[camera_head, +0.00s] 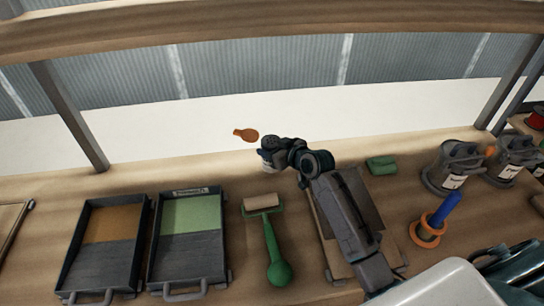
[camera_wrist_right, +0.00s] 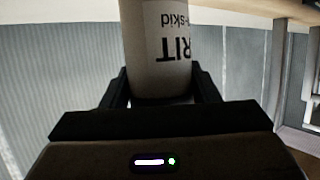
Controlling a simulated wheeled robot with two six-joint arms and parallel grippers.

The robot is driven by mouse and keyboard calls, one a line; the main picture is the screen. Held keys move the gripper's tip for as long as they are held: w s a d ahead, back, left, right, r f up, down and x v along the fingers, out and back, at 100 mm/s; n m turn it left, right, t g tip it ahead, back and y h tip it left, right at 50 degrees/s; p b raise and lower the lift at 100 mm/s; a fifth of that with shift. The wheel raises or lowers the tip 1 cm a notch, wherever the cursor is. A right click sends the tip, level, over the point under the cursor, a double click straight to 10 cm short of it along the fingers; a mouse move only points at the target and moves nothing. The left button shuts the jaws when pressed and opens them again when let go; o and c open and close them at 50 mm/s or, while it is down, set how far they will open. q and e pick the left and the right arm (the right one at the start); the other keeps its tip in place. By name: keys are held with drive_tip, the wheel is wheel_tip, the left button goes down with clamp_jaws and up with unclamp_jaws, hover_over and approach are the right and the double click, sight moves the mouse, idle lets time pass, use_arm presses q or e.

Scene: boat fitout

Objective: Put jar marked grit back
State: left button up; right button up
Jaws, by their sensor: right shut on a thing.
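The jar marked grit (camera_wrist_right: 155,45) is in the right wrist view, a pale cylinder with a white label whose letters "RIT" and "skid" appear upside down. My right gripper (camera_wrist_right: 160,88) is shut on it, one finger on each side. In the head view the jar (camera_head: 268,164) is mostly hidden by my right gripper (camera_head: 271,150), near the back edge of the wooden bench. Whether the jar touches the bench cannot be told. My left gripper is not in view.
Two dark trays, one with brown (camera_head: 113,224) and one with green (camera_head: 191,213), stand left of a green-handled roller (camera_head: 272,240).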

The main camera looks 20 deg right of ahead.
wheel_tip(320, 180, down, 4)
drive_tip(key=shift+r+p, duration=0.15)
drive_tip(key=shift+p, duration=0.15)
drive_tip(key=shift+f, duration=0.2)
drive_tip(key=o, duration=1)
drive_tip(key=shift+r, duration=0.15)
